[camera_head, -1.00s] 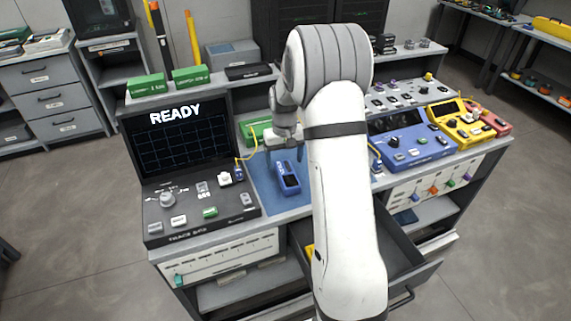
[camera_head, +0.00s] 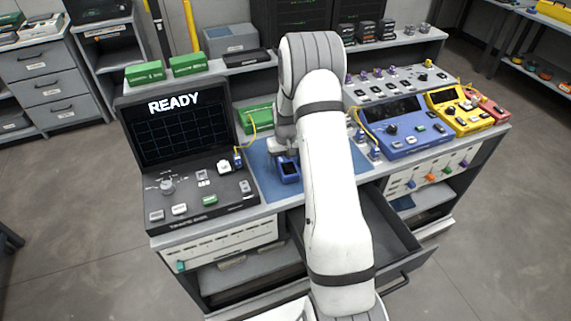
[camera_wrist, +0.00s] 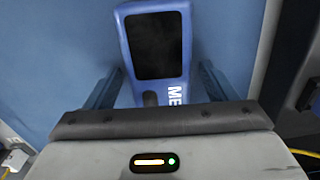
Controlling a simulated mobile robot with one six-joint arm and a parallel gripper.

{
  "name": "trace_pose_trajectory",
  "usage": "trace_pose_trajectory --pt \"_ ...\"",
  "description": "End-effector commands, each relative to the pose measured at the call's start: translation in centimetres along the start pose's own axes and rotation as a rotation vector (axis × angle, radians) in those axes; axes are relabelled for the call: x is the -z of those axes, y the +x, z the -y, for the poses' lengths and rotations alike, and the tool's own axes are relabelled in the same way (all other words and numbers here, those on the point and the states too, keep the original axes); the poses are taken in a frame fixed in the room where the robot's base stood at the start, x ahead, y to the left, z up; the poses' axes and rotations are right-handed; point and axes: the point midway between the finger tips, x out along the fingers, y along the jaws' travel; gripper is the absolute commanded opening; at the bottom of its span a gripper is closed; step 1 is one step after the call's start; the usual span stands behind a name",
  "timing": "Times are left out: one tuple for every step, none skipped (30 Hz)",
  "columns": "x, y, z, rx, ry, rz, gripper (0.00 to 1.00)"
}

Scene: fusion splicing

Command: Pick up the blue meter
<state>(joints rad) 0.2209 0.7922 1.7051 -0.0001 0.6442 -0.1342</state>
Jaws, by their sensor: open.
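The blue meter (camera_head: 289,172) lies on a blue mat (camera_head: 263,163) on the workbench. In the wrist view the meter (camera_wrist: 178,90) shows its dark screen and part of its white lettering, and its lower end is hidden behind my gripper's body. My gripper (camera_wrist: 158,88) is open, with one finger on each side of the meter's lower part. I cannot tell whether the fingers touch it. In the head view my arm hides most of my gripper and part of the meter.
A black console with a READY screen (camera_head: 180,128) stands left of the mat. A blue instrument (camera_head: 402,128) and a yellow one (camera_head: 455,110) stand to the right. A green box (camera_head: 258,115) with a yellow cable is behind. An open drawer (camera_head: 400,235) juts out below the bench.

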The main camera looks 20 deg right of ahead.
Motion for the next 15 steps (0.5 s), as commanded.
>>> trace_pose_trajectory --pt "0.01 -0.01 -0.02 0.000 0.000 0.000 0.78" --pt "0.00 -0.01 -0.02 0.000 0.001 0.000 0.78" --pt "0.00 -0.01 -0.03 0.000 0.001 0.000 0.77" --pt "0.00 -0.01 -0.03 0.000 0.001 0.000 0.74" --pt "0.00 -0.02 -0.03 0.000 0.001 0.000 0.72" --pt "0.00 -0.02 -0.04 0.000 0.001 0.000 0.68" --pt "0.00 -0.02 -0.04 0.000 0.001 0.000 0.66" --pt "0.00 -0.02 -0.04 0.000 0.001 0.000 0.63" --pt "0.00 -0.03 -0.05 0.000 0.001 0.000 0.60" --pt "0.00 -0.03 -0.05 0.000 0.001 0.000 0.58" --pt "0.00 -0.03 -0.05 0.000 0.001 0.000 0.55" --pt "-0.01 -0.03 -0.06 0.000 0.001 0.000 0.52" --pt "-0.01 -0.04 -0.06 0.000 0.001 0.000 0.50" --pt "-0.01 -0.04 -0.07 0.000 0.001 0.000 0.47" --pt "-0.01 -0.04 -0.07 0.000 0.001 0.000 0.44"
